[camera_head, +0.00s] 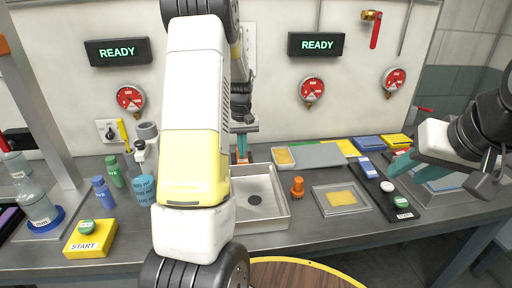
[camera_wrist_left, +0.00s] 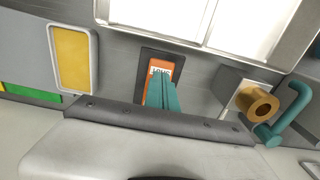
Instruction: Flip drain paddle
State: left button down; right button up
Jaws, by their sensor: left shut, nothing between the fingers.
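The drain paddle (camera_wrist_left: 151,92) is an orange plate with a white label in a dark frame, seen in the left wrist view. My left gripper (camera_wrist_left: 162,78) is shut, its teal fingertips directly over the paddle and hiding part of it. Whether they touch it I cannot tell. In the head view my left gripper (camera_head: 242,153) is behind the metal sink (camera_head: 281,213), with a little orange beside its fingers. The dark drain shows in the sink floor. My right gripper (camera_head: 404,168) is at the right, over the bench; its finger gap is unclear.
A brass fitting (camera_wrist_left: 257,104) and a teal handle (camera_wrist_left: 289,112) stand beside the paddle in the left wrist view. An orange knob (camera_head: 297,187) and a tray with a yellow sheet (camera_head: 341,199) lie right of the sink. A yellow START box (camera_head: 86,239) is at left.

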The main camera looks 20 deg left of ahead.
aim_at(243, 160)
pick_arm(q)
notch_tip(243, 160, up, 6)
jog(key=shift+r, duration=0.15)
dwell(0.5)
dwell(0.3)
jog(key=s+d+r+m+t+h, duration=0.1)
jog(key=s+d+r+m+t, duration=0.2)
jog(key=s+d+r, duration=0.7)
jog(key=s+d+r+m+t, duration=0.1)
jog(key=s+d, duration=0.1)
jog(key=s, duration=0.5)
jog(key=s+d+r+m+t+h, duration=0.1)
jog(key=s+d+r+t, duration=0.1)
jog(key=s, duration=0.6)
jog(key=shift+s+r+m, duration=0.15)
jog(key=shift+s+m, duration=0.05)
jog(key=shift+m, duration=0.2)
